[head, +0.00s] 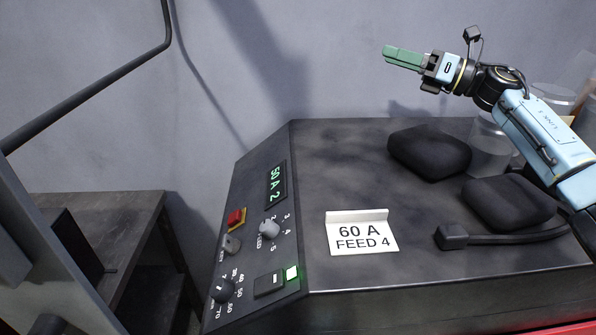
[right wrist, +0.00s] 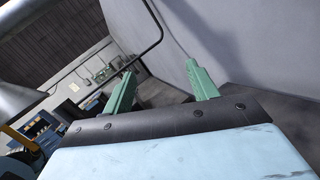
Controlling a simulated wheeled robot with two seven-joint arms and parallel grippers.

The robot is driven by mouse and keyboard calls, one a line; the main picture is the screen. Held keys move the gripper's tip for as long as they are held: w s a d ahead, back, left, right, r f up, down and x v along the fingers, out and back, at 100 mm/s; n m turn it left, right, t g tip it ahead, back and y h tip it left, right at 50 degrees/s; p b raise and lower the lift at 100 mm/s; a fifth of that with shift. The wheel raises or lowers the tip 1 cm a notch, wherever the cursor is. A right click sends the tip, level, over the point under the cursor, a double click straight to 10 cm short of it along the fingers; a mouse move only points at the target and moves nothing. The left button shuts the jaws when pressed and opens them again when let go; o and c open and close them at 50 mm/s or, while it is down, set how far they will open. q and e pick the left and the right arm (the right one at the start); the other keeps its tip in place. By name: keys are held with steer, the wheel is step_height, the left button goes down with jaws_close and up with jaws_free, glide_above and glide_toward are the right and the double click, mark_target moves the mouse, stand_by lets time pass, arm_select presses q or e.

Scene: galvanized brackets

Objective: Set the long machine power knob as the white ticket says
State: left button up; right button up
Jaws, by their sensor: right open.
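The white ticket (head: 361,234) stands on the dark machine top and reads "60 A FEED 4". The machine's control panel (head: 240,262) slopes at its left end. A dark round power knob (head: 222,290) sits low on the panel, beside a scale running up to 70; its exact pointing is too small to read. The green display (head: 276,182) reads "50 A 2". My right gripper (head: 390,55) is open and empty, high above the machine and well away from the panel; its two green fingers stand apart in the right wrist view (right wrist: 160,88). My left gripper is out of view.
Black pads (head: 428,152) lie on the machine top. A dark bench (head: 95,215) stands left.

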steer(key=s+a+f+n+g, duration=0.15)
steer(key=a+g, duration=0.25)
steer(key=a, duration=0.4)
steer(key=s+a+f+n+g, duration=0.1)
steer(key=a+f+n+g, duration=0.2)
steer(key=a, duration=0.4)
steer(key=n+g+h, duration=0.6)
steer(key=n+h, duration=0.2)
steer(key=h, duration=1)
glide_above(218, 284)
steer(key=w, duration=0.4)
step_height(218, 284, down, 14)
steer(key=x, duration=0.4)
steer(key=p+x, duration=0.1)
steer(key=x, duration=0.3)
steer(key=a+p+x, duration=0.1)
steer(key=x, duration=0.4)
steer(key=shift+s+f, duration=0.1)
steer(key=shift+s, duration=0.1)
steer(key=shift+c, duration=0.3)
steer(key=c, duration=0.9)
steer(key=shift+c, duration=0.2)
